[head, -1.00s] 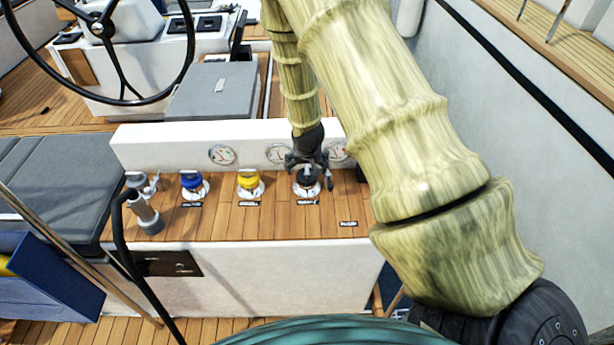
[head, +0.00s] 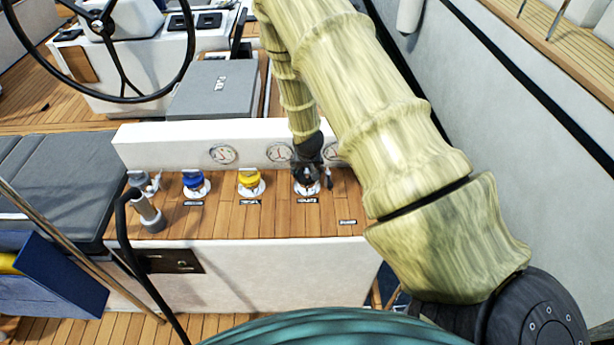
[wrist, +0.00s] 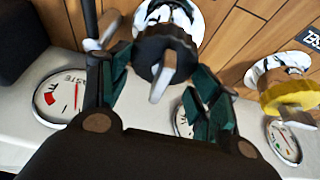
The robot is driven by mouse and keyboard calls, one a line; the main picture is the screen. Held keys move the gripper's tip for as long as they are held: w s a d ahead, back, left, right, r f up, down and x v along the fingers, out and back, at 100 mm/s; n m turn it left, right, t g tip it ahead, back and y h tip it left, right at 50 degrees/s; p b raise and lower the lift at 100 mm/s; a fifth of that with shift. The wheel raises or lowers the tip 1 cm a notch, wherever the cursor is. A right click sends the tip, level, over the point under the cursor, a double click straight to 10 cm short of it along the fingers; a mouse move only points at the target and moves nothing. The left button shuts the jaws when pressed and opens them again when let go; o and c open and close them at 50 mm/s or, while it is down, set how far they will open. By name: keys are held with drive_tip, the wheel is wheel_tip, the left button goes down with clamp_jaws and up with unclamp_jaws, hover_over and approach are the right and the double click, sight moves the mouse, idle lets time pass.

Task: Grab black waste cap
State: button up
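The black waste cap (wrist: 168,52) sits on a white round deck fitting, with a pale upright tab across its top, in the wrist view. In the head view, its white base (head: 306,188) shows at the right end of the row and the cap is mostly hidden by my gripper. My gripper (wrist: 158,78) is open, with its green-padded fingers reaching toward the cap, one on each side in the picture. The fingers do not look closed on the cap; I cannot tell whether they touch it. In the head view, my gripper (head: 307,174) is right over the cap.
A yellow cap (head: 249,179) and a blue cap (head: 193,180) stand to the left on the wooden deck (head: 270,222). A white wall with gauges (head: 180,145) rises just behind. A grey winch-like post (head: 148,212) and black rail are farther left.

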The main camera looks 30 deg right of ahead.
drive_tip(key=c, duration=0.4)
drive_tip(key=shift+r, duration=0.15)
